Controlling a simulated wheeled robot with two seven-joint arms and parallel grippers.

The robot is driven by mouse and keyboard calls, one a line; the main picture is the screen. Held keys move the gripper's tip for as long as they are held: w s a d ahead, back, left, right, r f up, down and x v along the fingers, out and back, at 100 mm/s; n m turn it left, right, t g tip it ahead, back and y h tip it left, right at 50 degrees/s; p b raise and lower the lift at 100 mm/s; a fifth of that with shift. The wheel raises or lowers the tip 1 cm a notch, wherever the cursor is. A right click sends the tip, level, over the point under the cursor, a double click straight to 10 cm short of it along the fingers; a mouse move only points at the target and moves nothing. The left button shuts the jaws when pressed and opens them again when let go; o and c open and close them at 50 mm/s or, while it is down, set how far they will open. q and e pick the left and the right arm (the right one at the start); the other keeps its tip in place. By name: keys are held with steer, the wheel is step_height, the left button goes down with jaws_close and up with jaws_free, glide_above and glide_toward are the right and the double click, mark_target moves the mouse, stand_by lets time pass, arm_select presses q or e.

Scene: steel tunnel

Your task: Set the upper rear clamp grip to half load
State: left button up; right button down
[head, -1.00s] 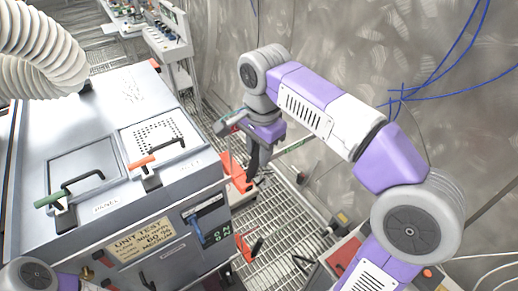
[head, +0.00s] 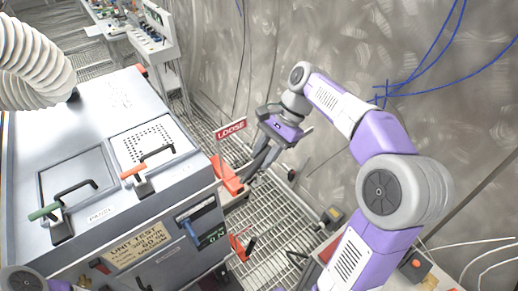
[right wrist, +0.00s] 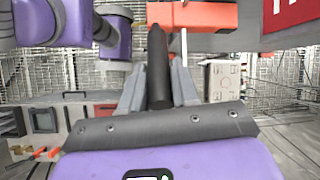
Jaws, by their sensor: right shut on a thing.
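The upper rear clamp (head: 226,176) is an orange-red bracket on the cabinet's right side. Its black grip (right wrist: 157,60) stands between the grey fingers of my right gripper (right wrist: 157,92). In the head view my right gripper (head: 258,163) is shut on this grip, which leans to the right, away from the cabinet; the fingers partly hide it. A red sign reading LOOSE (head: 231,130) shows just above the clamp; a corner of a red sign also shows in the right wrist view (right wrist: 291,13). My left gripper is out of view.
The grey cabinet (head: 105,222) fills the left, with green and orange lid handles on top. A lower orange clamp (head: 240,247) with a black grip sits below. The steel wall (head: 300,50) stands close behind my right arm. Grating floor (head: 270,220) lies between.

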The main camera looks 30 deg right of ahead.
steer(key=shift+d+f+y+p, duration=0.3)
steer(key=shift+d+f+y, duration=0.2)
steer(key=shift+f+y, duration=0.25)
steer(key=c, duration=0.9)
jaws_free()
steer(key=v, duration=0.7)
steer(key=shift+d+r+p, duration=0.2)
steer(key=shift+d+p, duration=0.05)
steer(key=shift+p, duration=0.2)
